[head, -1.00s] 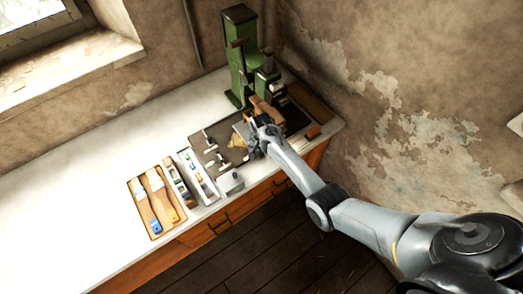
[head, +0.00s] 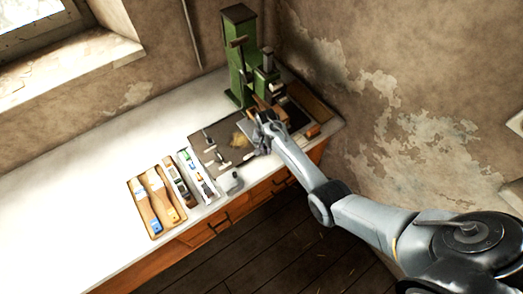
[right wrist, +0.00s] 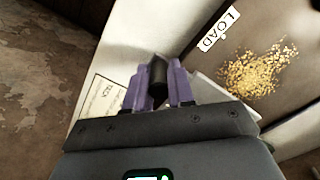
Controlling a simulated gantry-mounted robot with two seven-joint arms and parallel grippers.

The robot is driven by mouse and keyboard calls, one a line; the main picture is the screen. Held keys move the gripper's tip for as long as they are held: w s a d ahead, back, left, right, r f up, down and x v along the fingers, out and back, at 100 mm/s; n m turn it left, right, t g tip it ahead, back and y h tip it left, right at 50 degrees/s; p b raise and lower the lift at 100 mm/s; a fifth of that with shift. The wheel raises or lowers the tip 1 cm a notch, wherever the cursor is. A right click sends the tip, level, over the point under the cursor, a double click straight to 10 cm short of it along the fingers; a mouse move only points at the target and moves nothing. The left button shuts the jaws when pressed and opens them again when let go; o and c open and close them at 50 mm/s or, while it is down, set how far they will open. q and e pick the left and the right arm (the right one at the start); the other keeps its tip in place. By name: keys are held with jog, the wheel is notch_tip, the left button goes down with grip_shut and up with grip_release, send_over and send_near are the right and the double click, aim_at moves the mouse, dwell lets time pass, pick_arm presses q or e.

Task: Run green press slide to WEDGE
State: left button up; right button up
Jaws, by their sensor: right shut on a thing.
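The green press (head: 238,55) stands upright at the back right of the bench. My right gripper (head: 262,128) is in front of its base. In the right wrist view the purple fingers (right wrist: 158,82) are shut on a dark rounded handle (right wrist: 158,68). A brown plate carries a white LOAD label (right wrist: 220,28) and lies just beyond the fingers. A WEDGE label is not readable in either view. The slide's position cannot be made out, as my gripper and arm cover part of the press front. My left gripper is out of view.
A yellow-brown granular patch (right wrist: 258,70) lies on the plate near LOAD. The bench's left part (head: 70,190) is clear. A peeling wall (head: 400,125) is at the right.

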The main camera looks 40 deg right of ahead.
jog(key=shift+s+d, duration=0.15)
jog(key=shift+d, duration=1.3)
jog(key=shift+s+d, duration=0.1)
jog(key=shift+d, duration=1.3)
jog(key=o, duration=1.4)
jog(key=shift+r, duration=0.1)
notch_tip(320, 180, up, 8)
jog(key=p, duration=0.8)
jog(key=shift+s, duration=0.1)
